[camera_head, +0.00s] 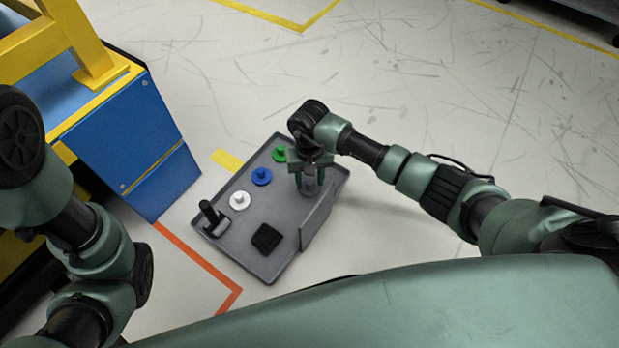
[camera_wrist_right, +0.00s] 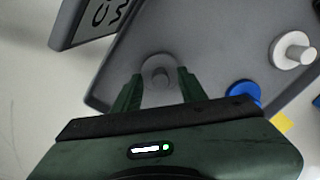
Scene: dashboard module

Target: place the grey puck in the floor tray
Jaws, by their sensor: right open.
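The grey floor tray (camera_head: 224,240) lies on the floor in the middle of the head view. The grey puck (camera_head: 311,188), with a small knob on top, is at the tray's right end, partly hidden by my right gripper (camera_head: 309,178). The puck also shows in the right wrist view (camera_wrist_right: 160,68), with the tray floor (camera_wrist_right: 205,45) around it. The fingers of my right gripper, also in the wrist view (camera_wrist_right: 158,80), are open with the puck between and just beyond their tips. I cannot tell whether they touch it. My left gripper is not in view.
In the tray are a green (camera_head: 279,154), a blue (camera_head: 262,176) and a white puck (camera_head: 239,200), a black upright handle (camera_head: 210,212) and a black square piece (camera_head: 266,238). A blue and yellow structure (camera_head: 140,145) stands left.

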